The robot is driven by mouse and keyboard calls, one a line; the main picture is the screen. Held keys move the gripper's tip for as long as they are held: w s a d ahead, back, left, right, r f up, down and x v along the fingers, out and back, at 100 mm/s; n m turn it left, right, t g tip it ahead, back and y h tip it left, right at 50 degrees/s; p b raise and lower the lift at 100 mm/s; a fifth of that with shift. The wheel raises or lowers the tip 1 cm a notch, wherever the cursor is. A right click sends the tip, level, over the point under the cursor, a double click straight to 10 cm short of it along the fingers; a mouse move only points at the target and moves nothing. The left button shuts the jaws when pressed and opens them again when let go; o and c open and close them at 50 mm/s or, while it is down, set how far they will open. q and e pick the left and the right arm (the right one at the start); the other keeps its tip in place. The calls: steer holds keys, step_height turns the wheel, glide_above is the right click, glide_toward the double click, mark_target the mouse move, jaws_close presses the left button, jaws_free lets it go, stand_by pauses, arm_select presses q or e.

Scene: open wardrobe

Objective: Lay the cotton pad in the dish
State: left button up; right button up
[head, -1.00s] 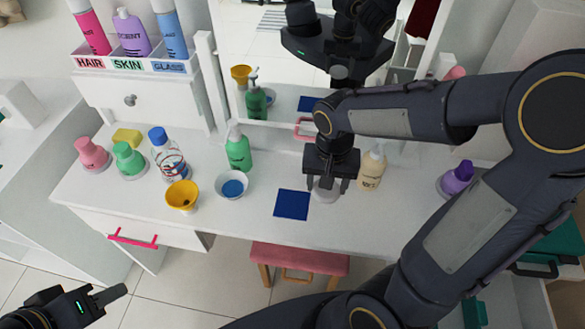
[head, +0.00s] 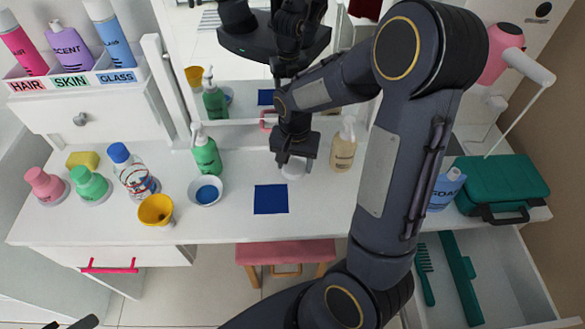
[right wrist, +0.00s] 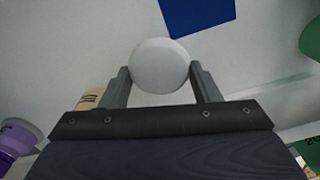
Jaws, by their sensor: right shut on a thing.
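The cotton pad, a round white disc (right wrist: 160,65), is between the fingertips of my right gripper (right wrist: 160,78). In the head view the pad (head: 293,170) shows under the right gripper (head: 294,160), behind and right of a dark blue square. My right gripper is shut on the pad. A small white dish (head: 196,198) with a blue inside stands to the left of the right gripper, in front of a green pump bottle. Only a tip of my left gripper (head: 85,322) shows at the bottom left edge; its jaws cannot be made out.
The blue square (head: 271,199) lies flat on the white table. A yellow cup (head: 156,209) stands left of the dish, the green pump bottle (head: 206,153) behind it. A cream pump bottle (head: 343,147) is close right of my right gripper. An open drawer (head: 500,270) is at lower right.

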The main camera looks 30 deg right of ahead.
mark_target(293, 169)
steer(key=shift+w+d+f, duration=0.25)
steer(key=shift+w+f, duration=0.45)
steer(key=shift+f, duration=0.2)
steer(key=shift+w+f, duration=0.1)
steer(key=shift+f, duration=1.5)
steer(key=shift+f, duration=0.2)
steer(key=o, duration=1)
steer(key=shift+r, duration=0.1)
